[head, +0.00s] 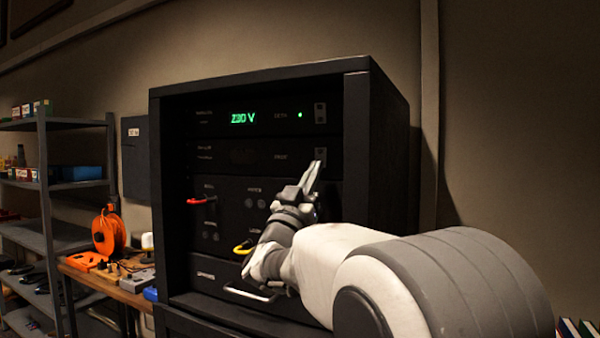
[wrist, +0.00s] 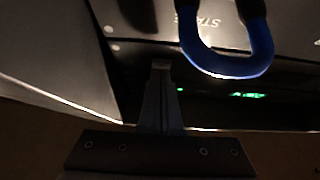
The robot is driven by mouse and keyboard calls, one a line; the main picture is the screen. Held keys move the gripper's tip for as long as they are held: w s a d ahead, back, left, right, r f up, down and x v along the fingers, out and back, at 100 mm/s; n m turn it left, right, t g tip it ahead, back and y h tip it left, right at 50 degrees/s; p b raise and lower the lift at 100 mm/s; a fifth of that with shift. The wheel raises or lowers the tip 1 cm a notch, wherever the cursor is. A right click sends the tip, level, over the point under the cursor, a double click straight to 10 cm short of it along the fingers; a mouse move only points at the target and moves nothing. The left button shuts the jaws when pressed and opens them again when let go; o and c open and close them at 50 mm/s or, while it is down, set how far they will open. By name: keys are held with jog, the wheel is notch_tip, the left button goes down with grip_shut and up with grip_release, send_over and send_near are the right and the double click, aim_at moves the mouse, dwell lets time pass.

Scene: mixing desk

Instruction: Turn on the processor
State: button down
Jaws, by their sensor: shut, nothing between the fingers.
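A black equipment rack (head: 358,190) holds several stacked units. The top unit (head: 262,118) shows a lit green "230 V" readout, a green light and a switch (head: 320,113) at its right end. The unit below it (head: 225,155) has a dark front, with small labels I cannot read for certain and a switch (head: 321,154) at its right end. My gripper (head: 316,166) is shut and empty, its fingertips at the lower edge of that second switch. I cannot tell whether they touch it. The wrist view shows the closed fingers (wrist: 160,68) and, beyond them, the green readout (wrist: 247,95).
Lower panels carry a red loop (head: 197,201), a yellow loop (head: 243,247) and a drawer handle (head: 247,293). A blue loop (wrist: 228,70) is close in the wrist view. A bench with an orange reel (head: 108,232) and shelves (head: 45,185) stand left.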

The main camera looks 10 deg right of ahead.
jog(key=shift+w+f, duration=0.1)
dwell(0.3)
jog(key=shift+w+d+t+h+b, duration=0.25)
jog(key=shift+t+h+b, duration=0.05)
jog(key=shift+b, duration=0.8)
jog(key=shift+s+f, duration=0.1)
jog(key=shift+s, duration=0.05)
